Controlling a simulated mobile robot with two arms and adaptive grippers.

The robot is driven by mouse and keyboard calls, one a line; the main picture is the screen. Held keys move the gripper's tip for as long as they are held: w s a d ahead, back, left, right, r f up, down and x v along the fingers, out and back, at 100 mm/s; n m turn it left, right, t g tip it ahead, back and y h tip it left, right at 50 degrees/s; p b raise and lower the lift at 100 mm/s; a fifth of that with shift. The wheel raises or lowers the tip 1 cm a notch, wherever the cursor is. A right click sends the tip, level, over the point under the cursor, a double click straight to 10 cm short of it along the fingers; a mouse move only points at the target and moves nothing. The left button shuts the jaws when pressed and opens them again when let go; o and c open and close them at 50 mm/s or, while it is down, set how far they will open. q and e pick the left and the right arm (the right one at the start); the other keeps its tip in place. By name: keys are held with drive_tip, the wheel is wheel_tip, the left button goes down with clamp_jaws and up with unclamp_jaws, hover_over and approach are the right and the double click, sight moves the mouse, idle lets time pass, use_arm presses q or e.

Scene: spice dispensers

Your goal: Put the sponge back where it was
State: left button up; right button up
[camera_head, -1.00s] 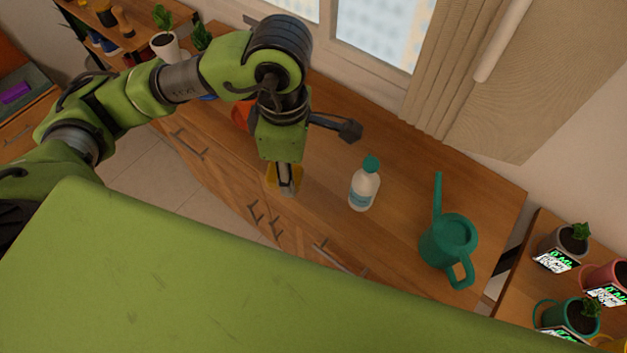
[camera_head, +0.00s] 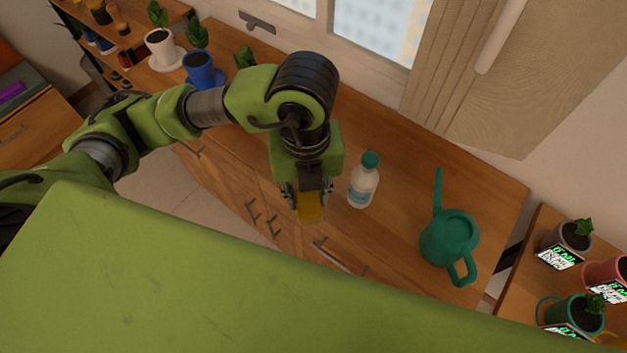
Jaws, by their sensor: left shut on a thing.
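A yellow sponge (camera_head: 309,208) shows between the fingers of my left gripper (camera_head: 307,194). The gripper is shut on it and points down at the front part of the wooden cabinet top (camera_head: 385,235), just left of a white bottle with a teal cap (camera_head: 362,182). I cannot tell whether the sponge touches the wood. The gripper hides the sponge's upper part. My right gripper is not in view.
A teal watering can (camera_head: 450,242) stands at the right of the cabinet top. Potted plants stand on a wooden surface at the lower right. A blue pot (camera_head: 203,72) and a white pot (camera_head: 161,48) stand at the upper left. Wood between bottle and can is clear.

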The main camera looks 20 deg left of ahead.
use_arm(q)
drive_tip(key=n, duration=0.2)
drive_tip(key=d+n, duration=0.1)
drive_tip(key=n, duration=0.1)
drive_tip(key=shift+s+f, duration=0.25)
drive_tip(key=shift+f, duration=0.1)
drive_tip(key=shift+w+a+f, duration=0.1)
drive_tip(key=shift+w, duration=0.15)
drive_tip(key=w+a+f, duration=0.1)
drive_tip(key=w+f, duration=0.1)
drive_tip(key=w, duration=0.2)
drive_tip(key=w+a+f+p, duration=0.1)
drive_tip(key=w+f, duration=0.2)
drive_tip(key=w+a+f, duration=0.2)
drive_tip(key=w+f, duration=0.1)
drive_tip(key=w, duration=0.1)
drive_tip(key=shift+w+f, duration=0.2)
drive_tip(key=shift+w, duration=0.15)
drive_tip(key=shift+w+a+f, duration=0.15)
drive_tip(key=shift+w+f, duration=0.3)
drive_tip(key=shift+f, duration=0.1)
wheel_tip(320, 180, down, 3)
drive_tip(key=shift+p, duration=0.95)
drive_tip(key=shift+w+f, duration=0.1)
drive_tip(key=shift+f, duration=0.05)
drive_tip(key=shift+f, duration=0.1)
